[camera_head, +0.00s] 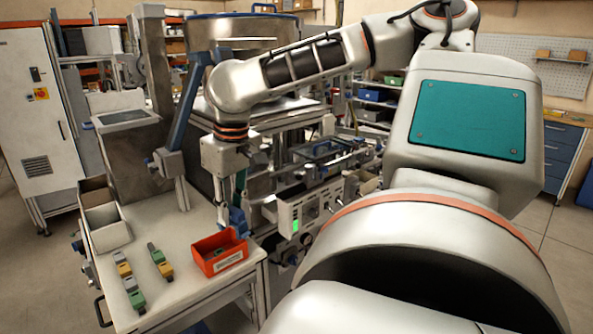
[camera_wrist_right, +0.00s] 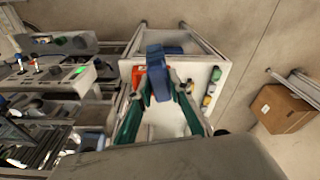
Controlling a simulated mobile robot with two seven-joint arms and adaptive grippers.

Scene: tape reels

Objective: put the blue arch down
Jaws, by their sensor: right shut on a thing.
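The blue arch (camera_head: 238,222) hangs below my right gripper (camera_head: 236,190), beside the red bin's right back corner. In the right wrist view, the two green fingers of the right gripper (camera_wrist_right: 159,88) are shut on the blue arch (camera_wrist_right: 157,66). The arch is over the white table there. In the head view I cannot tell whether its lower end touches the table. My left gripper is in neither view.
A red bin (camera_head: 207,266) stands on the white table (camera_head: 190,291). Several green, yellow and grey pieces (camera_head: 136,297) lie left of it. Pale open bins (camera_head: 106,238) line the left edge. A machine with a control panel (camera_head: 300,212) stands close on the right.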

